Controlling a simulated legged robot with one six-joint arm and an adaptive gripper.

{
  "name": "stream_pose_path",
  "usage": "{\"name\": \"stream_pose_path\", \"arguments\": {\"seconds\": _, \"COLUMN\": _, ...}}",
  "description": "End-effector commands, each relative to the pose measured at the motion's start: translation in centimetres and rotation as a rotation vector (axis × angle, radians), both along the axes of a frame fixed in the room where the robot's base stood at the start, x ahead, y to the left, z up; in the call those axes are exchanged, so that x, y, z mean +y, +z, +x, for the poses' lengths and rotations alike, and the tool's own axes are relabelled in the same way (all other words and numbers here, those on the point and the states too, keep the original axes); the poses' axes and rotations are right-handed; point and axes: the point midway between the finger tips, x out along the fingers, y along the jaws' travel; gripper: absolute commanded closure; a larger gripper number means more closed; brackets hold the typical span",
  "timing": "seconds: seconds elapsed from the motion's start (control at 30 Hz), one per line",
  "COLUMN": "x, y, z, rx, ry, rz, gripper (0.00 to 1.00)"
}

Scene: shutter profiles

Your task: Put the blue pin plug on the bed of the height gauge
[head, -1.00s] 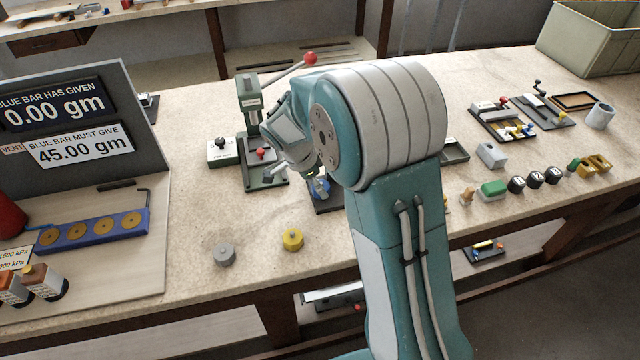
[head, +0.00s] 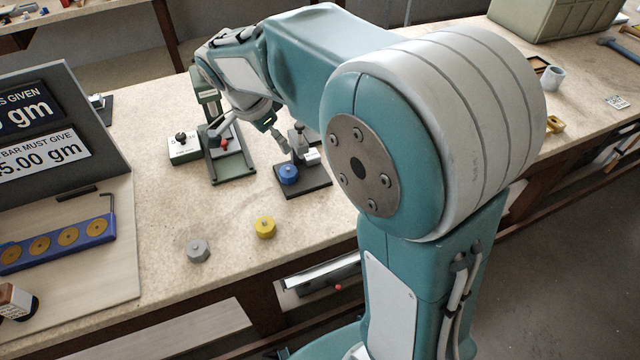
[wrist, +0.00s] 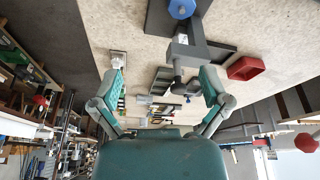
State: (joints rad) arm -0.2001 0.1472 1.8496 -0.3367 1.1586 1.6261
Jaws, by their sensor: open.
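The blue pin plug (head: 288,174) sits upright on the dark bed of the height gauge (head: 316,188), in front of its post. No finger touches it. In the wrist view the blue plug (wrist: 182,8) is at the top edge, with the gauge (wrist: 185,48) below it. My gripper (head: 275,133) is behind and above the plug, beside the gauge's post, partly hidden by its own wrist. In the wrist view its two fingers (wrist: 161,78) are spread wide with nothing held between them.
A yellow plug (head: 265,227) and a grey plug (head: 197,250) stand on the bench in front. A green lever press (head: 228,165) and a white box (head: 185,148) are left of the gauge. My arm covers the bench to the right.

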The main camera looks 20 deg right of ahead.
Motion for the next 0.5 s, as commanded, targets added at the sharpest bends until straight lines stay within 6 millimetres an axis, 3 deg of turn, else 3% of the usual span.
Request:
{"name": "stream_pose_path", "arguments": {"seconds": 0.2, "x": -1.4, "y": 2.8, "z": -4.8, "rx": -0.007, "ry": 0.276, "rz": 0.055, "gripper": 0.04}}
{"name": "stream_pose_path", "arguments": {"seconds": 0.5, "x": -2.5, "y": 4.8, "z": -11.4, "rx": -0.056, "ry": 0.670, "rz": 0.067, "gripper": 0.04}}
